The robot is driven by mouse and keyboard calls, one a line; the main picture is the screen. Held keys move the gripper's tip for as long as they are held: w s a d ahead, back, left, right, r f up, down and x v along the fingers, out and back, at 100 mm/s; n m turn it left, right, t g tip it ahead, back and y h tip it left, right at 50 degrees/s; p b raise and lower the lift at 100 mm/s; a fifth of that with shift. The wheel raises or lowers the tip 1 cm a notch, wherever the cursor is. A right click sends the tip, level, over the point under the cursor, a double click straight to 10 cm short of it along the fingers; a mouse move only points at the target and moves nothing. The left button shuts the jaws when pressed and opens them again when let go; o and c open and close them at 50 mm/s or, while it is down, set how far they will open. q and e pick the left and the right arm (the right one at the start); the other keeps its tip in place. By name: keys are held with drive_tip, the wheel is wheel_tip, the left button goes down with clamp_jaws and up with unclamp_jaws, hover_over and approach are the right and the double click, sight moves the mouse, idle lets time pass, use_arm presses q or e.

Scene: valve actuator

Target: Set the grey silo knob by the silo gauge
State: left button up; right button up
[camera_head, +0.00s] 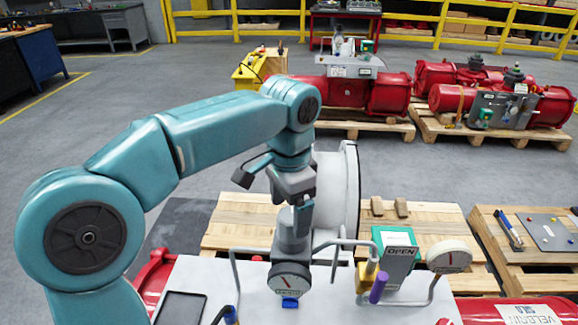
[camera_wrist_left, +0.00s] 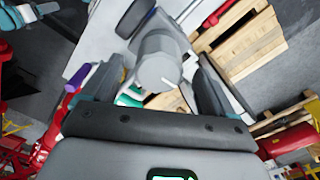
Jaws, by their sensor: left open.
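The grey knob (camera_head: 291,248) stands on the valve panel at the bottom middle of the head view. My left gripper (camera_head: 301,217) is directly above it and hides part of it. In the left wrist view the round grey end of the knob (camera_wrist_left: 160,66) lies between my open left fingers (camera_wrist_left: 155,88), with visible gaps on both sides. A second gauge (camera_head: 449,257) is at the right. My right gripper is not in view.
Grey bent pipes flank the knob. A purple handle (camera_head: 378,288), a green-and-grey OPEN box (camera_head: 397,262) and a dark flat plate (camera_head: 181,308) are nearby. A large white flanged cylinder (camera_head: 337,195) stands behind my gripper. Wooden pallets (camera_head: 432,217) lie beyond.

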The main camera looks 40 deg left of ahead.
sight(290, 215)
use_arm(q)
wheel_tip(290, 215, up, 13)
drive_tip(key=p, duration=0.3)
drive_tip(key=shift+f, duration=0.1)
